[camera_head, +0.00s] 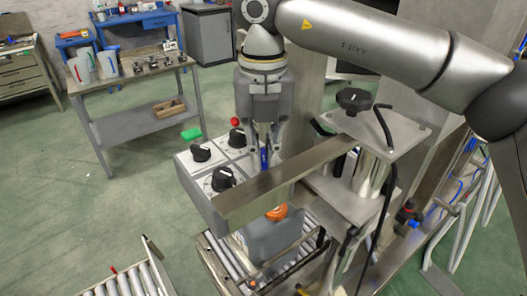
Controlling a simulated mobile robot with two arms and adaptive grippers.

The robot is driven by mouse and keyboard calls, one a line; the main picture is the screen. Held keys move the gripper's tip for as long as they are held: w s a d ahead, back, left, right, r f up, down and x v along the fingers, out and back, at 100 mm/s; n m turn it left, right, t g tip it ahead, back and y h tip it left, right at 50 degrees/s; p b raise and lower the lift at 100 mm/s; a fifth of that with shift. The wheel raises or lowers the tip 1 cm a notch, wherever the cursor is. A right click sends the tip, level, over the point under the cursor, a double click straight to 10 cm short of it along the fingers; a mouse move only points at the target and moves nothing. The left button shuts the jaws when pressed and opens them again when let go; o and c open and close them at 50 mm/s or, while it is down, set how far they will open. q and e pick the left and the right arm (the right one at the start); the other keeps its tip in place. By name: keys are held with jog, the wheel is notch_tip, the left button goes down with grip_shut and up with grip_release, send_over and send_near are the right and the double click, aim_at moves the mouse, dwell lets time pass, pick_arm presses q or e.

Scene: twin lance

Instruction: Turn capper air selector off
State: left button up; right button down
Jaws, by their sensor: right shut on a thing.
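A light grey control box (180,168) with several round black selector knobs stands below my right gripper. Two knobs are in clear view, one at the left (201,152) and one at the front (223,178). A third knob (237,137) sits further back, just left of the fingers. My right gripper (263,157) points down at the right side of the box and is shut on a small blue piece (264,159). The fingers hide most of this piece, and I cannot read any labels. My left gripper is not in view.
A steel beam (280,178) runs close in front of the gripper. A clamp with a black star knob (354,99) stands to the right. A grey container with an orange cap (277,212) stands below on a roller conveyor. A workbench (135,82) stands at the back left.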

aim_at(264, 156)
jog(key=shift+r, duration=0.1)
jog(key=c, duration=1.8)
grip_release()
notch_tip(264, 156, up, 12)
